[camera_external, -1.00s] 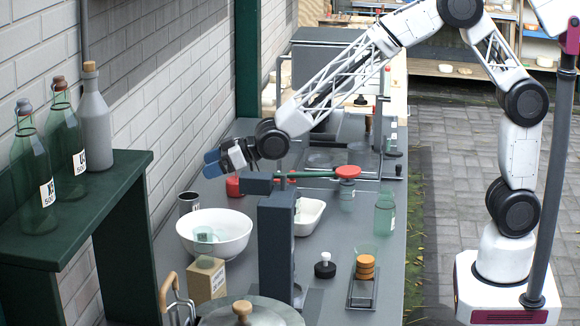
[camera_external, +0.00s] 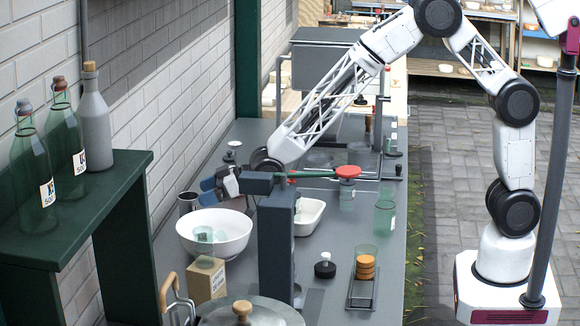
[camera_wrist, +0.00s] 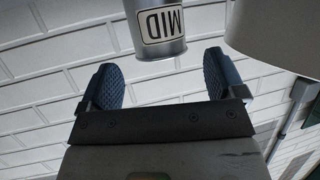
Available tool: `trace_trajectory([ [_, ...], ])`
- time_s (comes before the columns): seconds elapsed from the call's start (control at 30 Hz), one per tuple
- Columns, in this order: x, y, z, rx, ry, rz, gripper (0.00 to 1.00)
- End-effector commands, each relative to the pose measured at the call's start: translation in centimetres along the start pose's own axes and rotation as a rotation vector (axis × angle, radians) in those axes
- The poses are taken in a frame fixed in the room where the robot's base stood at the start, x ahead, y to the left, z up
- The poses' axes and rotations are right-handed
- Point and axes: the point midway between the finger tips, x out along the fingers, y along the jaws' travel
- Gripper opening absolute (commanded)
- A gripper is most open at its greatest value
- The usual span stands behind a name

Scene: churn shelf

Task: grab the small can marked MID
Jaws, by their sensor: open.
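The small can marked MID (camera_wrist: 157,28) is grey metal with a white label. In the wrist view it shows upside down at the top, just beyond the fingertips and between their lines, with its far part cut off. In the external view the can (camera_external: 186,202) stands on the grey counter behind the white bowl, its upper right close to my gripper. My gripper (camera_wrist: 164,80) is open and empty, with a blue ribbed pad on each side. In the external view my gripper (camera_external: 207,191) is low, just right of the can; the exact gap is hard to tell.
The white bowl (camera_external: 228,238) sits close in front of my gripper and also shows in the wrist view (camera_wrist: 275,35). A dark post (camera_external: 276,240) with a red-ended lever (camera_external: 347,172) stands to the right. The brick wall (camera_external: 200,90) is behind the can.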

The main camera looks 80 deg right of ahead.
Motion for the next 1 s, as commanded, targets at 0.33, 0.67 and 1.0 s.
trace_trajectory([
  [0.33,0.2,0.0,0.0,0.000,0.000,0.000,0.89],
  [0.67,2.6,0.0,0.1,0.000,-0.002,0.000,0.89],
  [1.0,5.4,0.0,0.0,0.000,-0.001,0.000,0.89],
])
